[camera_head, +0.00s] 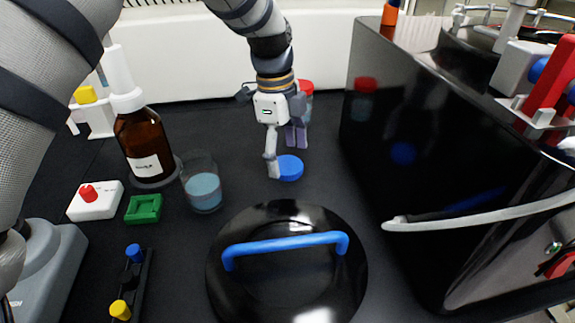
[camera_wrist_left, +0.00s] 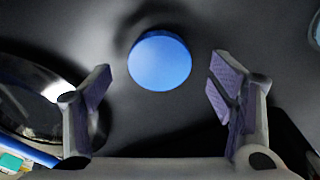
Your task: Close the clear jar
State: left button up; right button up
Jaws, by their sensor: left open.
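The clear jar (camera_head: 203,188) stands uncovered on the black bench, with pale blue liquid inside. A round blue lid (camera_head: 290,169) lies flat on the bench to the right of the jar, apart from it. My left gripper (camera_head: 282,152) is over the lid, pointing down, with its fingers spread. In the left wrist view the blue lid (camera_wrist_left: 160,61) lies between the open fingers (camera_wrist_left: 160,75), with clear space on both sides and no contact seen. My right gripper is not in view.
A large black lid with a blue handle (camera_head: 285,245) lies in front. A brown bottle (camera_head: 145,145), green tray (camera_head: 144,208) and white box with a red knob (camera_head: 95,204) are left. A red-capped container (camera_head: 306,88) is behind my gripper. A glossy black machine (camera_head: 430,150) fills the right.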

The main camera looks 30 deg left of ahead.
pick_arm(q)
jog(key=shift+f, duration=0.75)
jog(key=c, duration=0.9)
jog(key=shift+o, duration=0.2)
jog(key=shift+r, duration=0.1)
